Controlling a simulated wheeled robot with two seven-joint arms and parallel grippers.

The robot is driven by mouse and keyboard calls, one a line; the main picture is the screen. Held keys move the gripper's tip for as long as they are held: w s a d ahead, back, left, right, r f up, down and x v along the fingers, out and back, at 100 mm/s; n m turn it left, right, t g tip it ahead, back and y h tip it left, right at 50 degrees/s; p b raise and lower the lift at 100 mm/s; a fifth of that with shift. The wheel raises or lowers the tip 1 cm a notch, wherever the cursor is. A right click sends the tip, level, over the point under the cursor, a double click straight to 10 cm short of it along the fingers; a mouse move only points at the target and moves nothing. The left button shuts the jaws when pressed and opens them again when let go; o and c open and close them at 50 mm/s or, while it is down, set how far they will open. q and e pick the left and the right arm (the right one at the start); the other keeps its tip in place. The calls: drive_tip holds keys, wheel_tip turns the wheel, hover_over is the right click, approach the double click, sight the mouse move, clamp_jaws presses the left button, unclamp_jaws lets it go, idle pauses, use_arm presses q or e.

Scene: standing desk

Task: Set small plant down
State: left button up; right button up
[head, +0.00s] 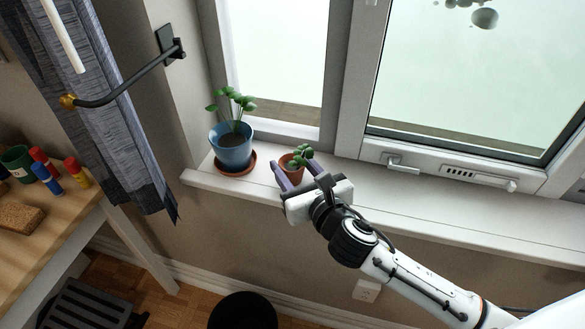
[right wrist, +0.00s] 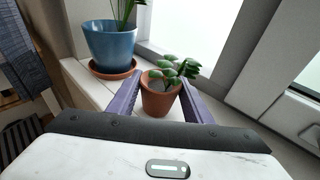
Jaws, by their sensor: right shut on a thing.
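The small plant (head: 291,165) is a green-leaved plant in a little terracotta pot, at the white windowsill (head: 420,213) in the head view. In the right wrist view the small plant (right wrist: 160,95) stands upright between the two purple fingers. My right gripper (head: 294,177) is shut on its pot. The pot is over the sill, but I cannot tell whether its base touches the surface. My left gripper is not in view.
A blue pot (head: 231,150) with a larger plant stands on a terracotta saucer (head: 252,163) just left of the small plant. The window frame (head: 345,80) rises behind. The sill to the right is clear. A curtain (head: 120,120) hangs at left.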

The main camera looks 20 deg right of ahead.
drive_tip(key=shift+f, duration=0.1)
drive_tip(key=o, duration=1)
drive_tip(key=shift+o, duration=0.8)
drive_tip(key=shift+s+r, duration=0.15)
drive_tip(key=shift+r, duration=0.05)
drive_tip(key=v, duration=1.1)
drive_tip(key=shift+s, duration=0.35)
